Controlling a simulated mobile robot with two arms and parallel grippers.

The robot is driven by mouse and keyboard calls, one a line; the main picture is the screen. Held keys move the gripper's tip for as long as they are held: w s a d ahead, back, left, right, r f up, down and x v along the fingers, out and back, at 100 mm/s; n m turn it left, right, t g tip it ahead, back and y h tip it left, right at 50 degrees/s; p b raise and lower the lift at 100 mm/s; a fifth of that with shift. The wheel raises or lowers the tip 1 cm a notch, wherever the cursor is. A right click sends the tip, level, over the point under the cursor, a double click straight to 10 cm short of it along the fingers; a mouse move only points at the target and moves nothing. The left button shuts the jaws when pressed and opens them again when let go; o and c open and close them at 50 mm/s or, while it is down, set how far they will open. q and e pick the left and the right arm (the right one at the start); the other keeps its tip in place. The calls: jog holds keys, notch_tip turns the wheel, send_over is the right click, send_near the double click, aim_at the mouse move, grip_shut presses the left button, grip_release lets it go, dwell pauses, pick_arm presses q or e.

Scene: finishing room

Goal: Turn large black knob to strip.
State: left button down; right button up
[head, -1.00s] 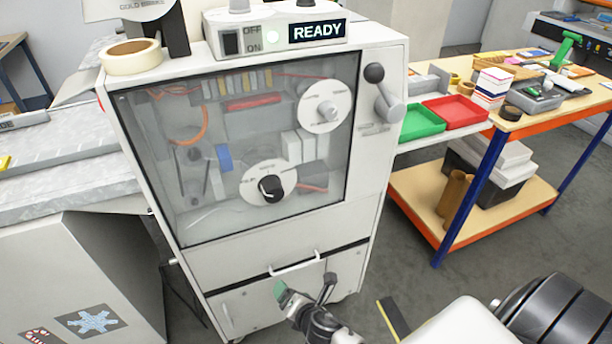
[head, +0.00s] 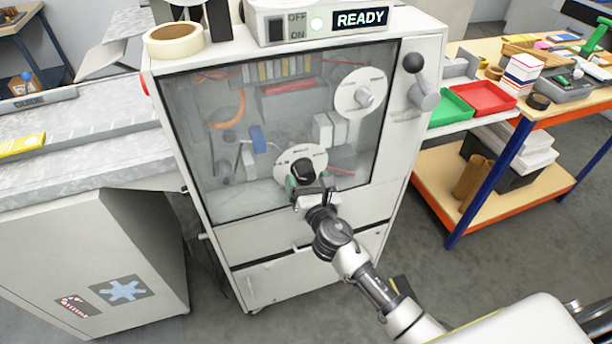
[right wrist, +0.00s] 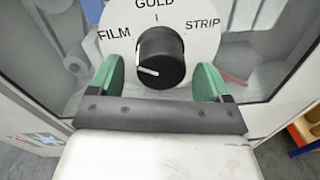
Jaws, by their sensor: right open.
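The large black knob (right wrist: 160,57) sits on a white round dial (right wrist: 203,22) marked FILM at left, GOLD at top and STRIP at right. Its white pointer line is at the knob's lower left, below FILM. In the head view the knob (head: 303,169) is low on the machine's front panel. My right gripper (right wrist: 159,80) is open, its green fingertips on either side of the knob's lower part with gaps at both sides. In the head view the right gripper (head: 308,188) is just below the knob and covers the dial's lower edge. My left gripper is out of view.
The white machine (head: 425,125) has a READY display (head: 361,19) on top and a lever (head: 415,75) at the right of its panel. A second white dial (head: 350,92) is above the knob. A workbench (head: 545,108) with trays stands at right.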

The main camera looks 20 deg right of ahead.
jog(key=shift+w, duration=0.7)
jog(key=c, duration=0.9)
jog(key=shift+c, duration=0.2)
